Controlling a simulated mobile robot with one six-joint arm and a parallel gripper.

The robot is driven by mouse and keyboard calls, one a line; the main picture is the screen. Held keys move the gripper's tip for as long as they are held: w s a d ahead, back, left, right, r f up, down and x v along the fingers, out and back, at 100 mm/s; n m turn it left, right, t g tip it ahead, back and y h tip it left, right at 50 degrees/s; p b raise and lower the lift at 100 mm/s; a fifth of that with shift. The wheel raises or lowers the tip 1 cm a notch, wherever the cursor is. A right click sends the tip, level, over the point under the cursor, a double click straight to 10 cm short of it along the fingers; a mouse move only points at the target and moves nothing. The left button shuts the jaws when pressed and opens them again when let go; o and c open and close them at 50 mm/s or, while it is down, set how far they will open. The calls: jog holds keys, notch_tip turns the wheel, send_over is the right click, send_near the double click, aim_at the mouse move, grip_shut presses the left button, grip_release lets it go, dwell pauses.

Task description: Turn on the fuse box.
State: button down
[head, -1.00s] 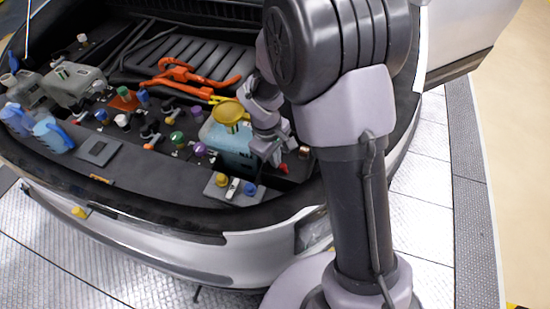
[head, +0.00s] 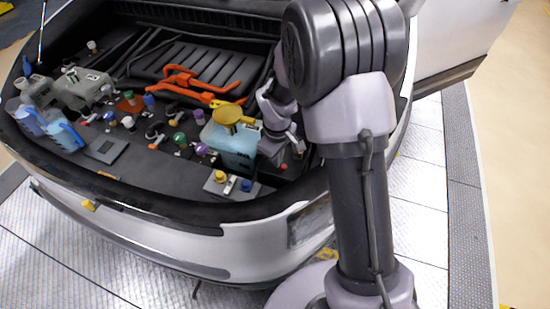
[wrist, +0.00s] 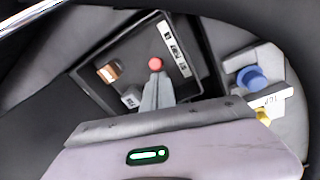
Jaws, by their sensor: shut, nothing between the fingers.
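The fuse box shows in the wrist view as an open black box (wrist: 128,52) with a white label strip (wrist: 175,48) along one side. Inside it are a red round knob (wrist: 155,64), a copper-coloured part (wrist: 110,72) and a small pale block (wrist: 131,97). My gripper (wrist: 156,80) is shut and empty, its fingertips just below the red knob in the picture. I cannot tell whether they touch it. In the head view my gripper (head: 288,148) is low in the bay near a small red spot (head: 284,166). My arm hides part of that area.
A blue-tinted tank with a yellow funnel cap (head: 228,114) stands just left of my gripper. A grey block with a blue cap (wrist: 253,77) lies beside the box. Orange cables (head: 190,85) run behind. The car's front rim (head: 180,215) borders the bay.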

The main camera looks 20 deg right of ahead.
jog(key=shift+w, duration=0.1)
jog(key=shift+r+p, duration=0.55)
jog(key=shift+r, duration=0.25)
